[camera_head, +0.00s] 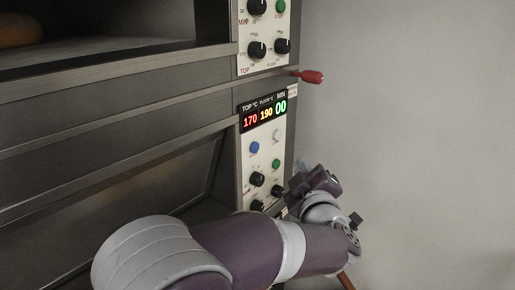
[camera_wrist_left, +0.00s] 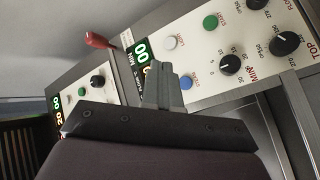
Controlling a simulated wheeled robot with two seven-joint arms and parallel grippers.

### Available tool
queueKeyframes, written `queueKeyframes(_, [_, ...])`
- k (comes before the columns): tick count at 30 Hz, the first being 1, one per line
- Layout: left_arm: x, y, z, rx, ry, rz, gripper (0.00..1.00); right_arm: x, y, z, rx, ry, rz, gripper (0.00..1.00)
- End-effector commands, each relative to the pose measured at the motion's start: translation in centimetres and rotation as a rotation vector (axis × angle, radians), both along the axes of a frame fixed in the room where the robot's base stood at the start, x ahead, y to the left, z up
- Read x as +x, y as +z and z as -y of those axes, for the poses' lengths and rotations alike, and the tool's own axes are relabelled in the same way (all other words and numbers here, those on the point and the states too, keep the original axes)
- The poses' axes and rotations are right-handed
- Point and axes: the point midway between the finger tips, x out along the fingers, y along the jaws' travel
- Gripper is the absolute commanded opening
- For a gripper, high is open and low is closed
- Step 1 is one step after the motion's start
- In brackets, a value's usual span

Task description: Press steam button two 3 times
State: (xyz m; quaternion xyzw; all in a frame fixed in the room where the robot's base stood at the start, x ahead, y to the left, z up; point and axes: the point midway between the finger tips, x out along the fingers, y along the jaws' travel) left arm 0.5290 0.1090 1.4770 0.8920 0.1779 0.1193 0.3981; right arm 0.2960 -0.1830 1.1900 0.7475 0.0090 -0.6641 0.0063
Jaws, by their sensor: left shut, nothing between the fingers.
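The middle oven panel (camera_head: 263,150) carries a blue button (camera_head: 254,147), a white button (camera_head: 276,135) and a green button (camera_head: 276,163). The blue one looks like this deck's steam button; its label is unreadable. In the left wrist view the blue button (camera_wrist_left: 185,83) is just right of my fingers, partly beside them. My left gripper (camera_head: 297,187) is at the panel's lower right in the head view, partly hidden by its own wrist. In the wrist view the left gripper (camera_wrist_left: 160,72) is shut and empty, pointing towards the panel. I cannot tell whether it touches. My right gripper is not in view.
Black knobs (camera_head: 257,179) sit below the buttons, close to my gripper. A lit display (camera_head: 263,115) is above them. A red handle (camera_head: 312,77) sticks out between the decks. An upper panel (camera_head: 263,28) is above. Plain wall (camera_head: 420,120) and free room lie to the right.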

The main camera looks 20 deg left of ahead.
Motion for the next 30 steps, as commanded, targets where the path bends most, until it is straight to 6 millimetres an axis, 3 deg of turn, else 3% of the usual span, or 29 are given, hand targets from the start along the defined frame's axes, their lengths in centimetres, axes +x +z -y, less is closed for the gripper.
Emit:
queueKeyframes(18, [2.5,-0.2,-7.1,0.000,0.001,0.001,0.00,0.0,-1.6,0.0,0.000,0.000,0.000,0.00])
queueKeyframes(30, [3.0,0.0,-8.2,0.000,-0.001,0.000,0.00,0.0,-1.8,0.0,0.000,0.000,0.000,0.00])
